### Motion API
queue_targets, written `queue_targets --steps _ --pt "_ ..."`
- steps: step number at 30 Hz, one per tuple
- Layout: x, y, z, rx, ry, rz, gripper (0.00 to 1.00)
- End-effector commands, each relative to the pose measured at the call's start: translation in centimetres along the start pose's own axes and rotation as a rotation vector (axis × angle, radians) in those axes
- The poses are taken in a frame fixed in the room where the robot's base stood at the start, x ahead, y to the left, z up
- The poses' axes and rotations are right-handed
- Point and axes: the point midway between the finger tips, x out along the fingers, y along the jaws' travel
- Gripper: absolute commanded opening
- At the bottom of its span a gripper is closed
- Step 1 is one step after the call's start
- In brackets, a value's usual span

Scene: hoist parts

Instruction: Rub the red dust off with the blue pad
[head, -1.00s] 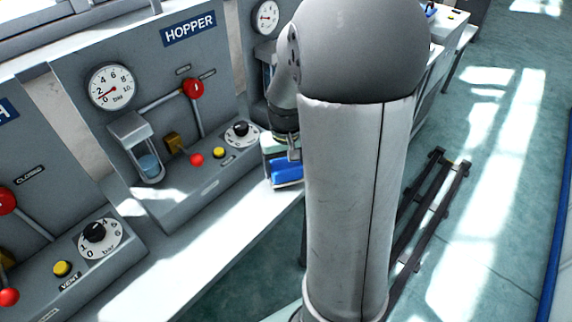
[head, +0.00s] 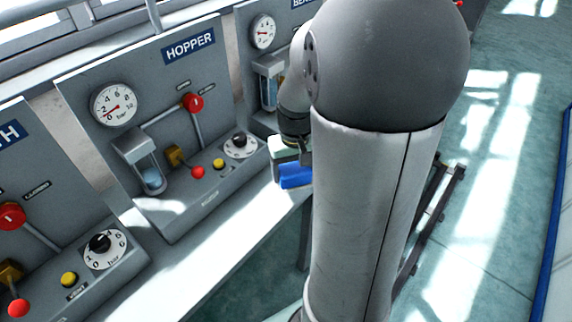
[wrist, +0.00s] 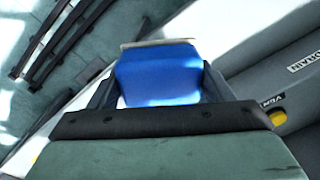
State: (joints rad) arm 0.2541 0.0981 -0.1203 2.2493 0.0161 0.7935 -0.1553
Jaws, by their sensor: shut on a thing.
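The blue pad (head: 297,176) is in my gripper, above the pale bench ledge near the right end of the HOPPER panel. In the wrist view the blue pad (wrist: 160,75) fills the space between the two dark fingers of my gripper (wrist: 160,88), which is shut on it. A thin pale edge shows along the pad's far side. In the head view my arm hides much of the gripper. I see no red dust in either view; the pad's underside is hidden.
The HOPPER panel (head: 85,75) carries a gauge, a red-knobbed lever (head: 192,102), buttons and a black dial knob (head: 239,140). Another panel stands at each side. A bare stretch of ledge (head: 225,225) runs in front. Dark rails (wrist: 65,40) lie on the green floor.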

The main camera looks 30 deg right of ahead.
Motion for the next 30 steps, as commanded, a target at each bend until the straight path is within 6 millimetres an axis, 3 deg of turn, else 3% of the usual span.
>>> queue_targets --steps 15,30 --pt "-2.4 2.8 4.4 0.0 0.0 0.0 0.42" --pt "-2.4 3.0 4.6 -0.001 0.0 0.0 0.42"
